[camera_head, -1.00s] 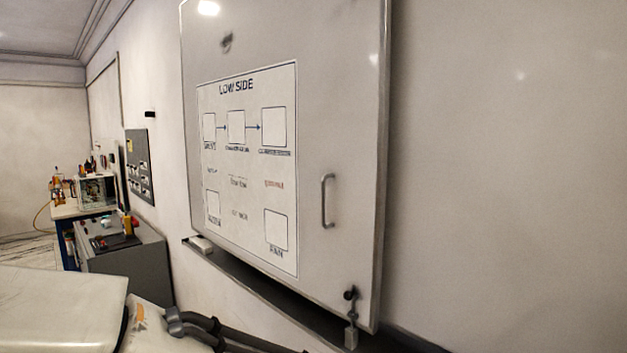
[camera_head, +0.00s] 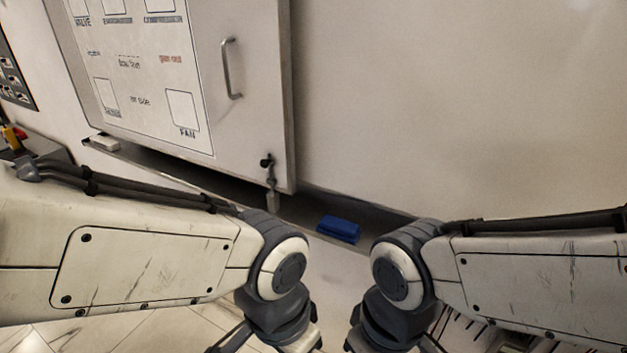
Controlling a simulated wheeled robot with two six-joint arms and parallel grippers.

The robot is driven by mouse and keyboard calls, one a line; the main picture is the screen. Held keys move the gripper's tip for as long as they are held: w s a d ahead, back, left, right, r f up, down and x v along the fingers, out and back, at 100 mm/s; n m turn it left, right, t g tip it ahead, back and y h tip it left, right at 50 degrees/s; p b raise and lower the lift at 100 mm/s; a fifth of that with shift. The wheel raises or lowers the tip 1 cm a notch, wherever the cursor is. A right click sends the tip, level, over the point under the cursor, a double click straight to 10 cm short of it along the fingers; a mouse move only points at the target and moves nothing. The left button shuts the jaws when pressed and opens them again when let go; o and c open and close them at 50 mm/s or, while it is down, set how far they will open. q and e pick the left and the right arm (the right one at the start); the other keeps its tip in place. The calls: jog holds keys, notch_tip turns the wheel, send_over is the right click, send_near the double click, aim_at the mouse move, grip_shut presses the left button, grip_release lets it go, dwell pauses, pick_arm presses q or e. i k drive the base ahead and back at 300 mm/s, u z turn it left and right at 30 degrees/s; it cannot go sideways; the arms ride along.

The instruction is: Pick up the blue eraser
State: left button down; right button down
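The blue eraser (camera_head: 339,228) lies on the dark ledge (camera_head: 228,190) below the whiteboard, right of the hanging padlock. My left arm comes in from the left and my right arm from the right, both below and in front of the ledge. The eraser shows in the gap between their wrist joints, apart from both. Only the upper parts of my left gripper (camera_head: 262,345) and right gripper (camera_head: 397,345) show at the bottom edge. Their fingertips are cut off, so their opening cannot be told.
A whiteboard panel (camera_head: 250,130) with a handle (camera_head: 230,70) stands above the ledge. A padlock (camera_head: 272,198) hangs at its lower right corner. A white block (camera_head: 102,143) sits at the ledge's left end. The wall to the right is bare.

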aim_at(341, 229)
jog(key=k, duration=0.5)
jog(key=z, duration=1.15)
jog(key=i, duration=1)
jog(key=u, duration=2.1)
